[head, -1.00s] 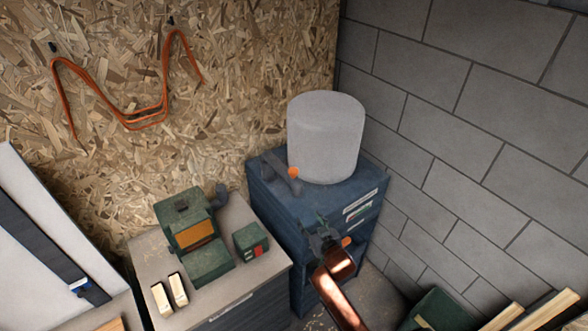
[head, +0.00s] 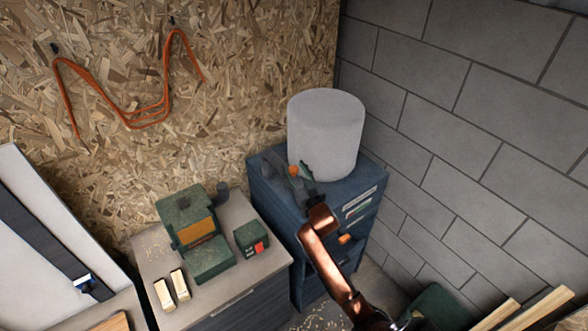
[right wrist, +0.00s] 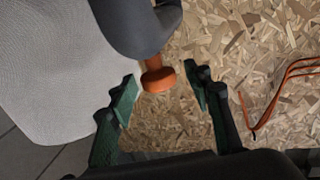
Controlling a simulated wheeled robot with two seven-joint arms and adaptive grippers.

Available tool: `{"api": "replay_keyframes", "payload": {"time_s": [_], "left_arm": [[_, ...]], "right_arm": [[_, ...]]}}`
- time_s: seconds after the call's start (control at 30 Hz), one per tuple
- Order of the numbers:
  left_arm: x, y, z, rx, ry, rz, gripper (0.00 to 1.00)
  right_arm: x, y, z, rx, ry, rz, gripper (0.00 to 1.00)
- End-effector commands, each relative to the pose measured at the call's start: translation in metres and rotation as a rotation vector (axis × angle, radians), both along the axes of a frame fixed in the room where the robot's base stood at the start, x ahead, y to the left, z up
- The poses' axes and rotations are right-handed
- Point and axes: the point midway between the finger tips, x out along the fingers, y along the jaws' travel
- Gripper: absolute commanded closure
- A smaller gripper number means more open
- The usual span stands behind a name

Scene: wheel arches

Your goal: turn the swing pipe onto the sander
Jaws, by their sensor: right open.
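The swing pipe (head: 273,162) is a dark grey bent tube on top of the blue cabinet, with an orange knob (head: 294,170) at its near end. The sander (head: 190,222) is a green machine with an orange-brown belt, on the bench to the left. A dark grey port (head: 222,192) sticks out at its back right. My right gripper (head: 305,173) is open beside the knob. In the right wrist view the knob (right wrist: 158,80) lies between the spread green fingertips (right wrist: 160,84), with gaps on both sides. Part of the pipe is cut off there. My left gripper is out of view.
A pale grey drum (head: 325,130) stands on the blue cabinet (head: 275,215), close behind the pipe. A green box (head: 251,238) and two small wooden blocks (head: 172,288) lie by the sander. A block wall (head: 470,130) bounds the right side.

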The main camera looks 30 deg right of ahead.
Motion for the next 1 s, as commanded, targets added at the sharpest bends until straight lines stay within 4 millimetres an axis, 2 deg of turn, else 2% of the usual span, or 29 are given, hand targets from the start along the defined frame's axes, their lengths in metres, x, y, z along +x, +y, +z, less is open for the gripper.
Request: {"api": "replay_keyframes", "payload": {"time_s": [0.27,0.93,1.0], "left_arm": [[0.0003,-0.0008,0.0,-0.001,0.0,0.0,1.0],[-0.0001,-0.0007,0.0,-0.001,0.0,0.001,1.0],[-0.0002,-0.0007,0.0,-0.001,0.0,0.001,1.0]], "right_arm": [[0.0019,-0.0005,-0.0008,0.0,0.001,0.0,0.54],[0.0017,-0.0002,-0.0008,0.0,0.001,0.0,1.0],[0.0016,-0.0003,-0.0008,0.0,0.001,0.0,1.0]]}}
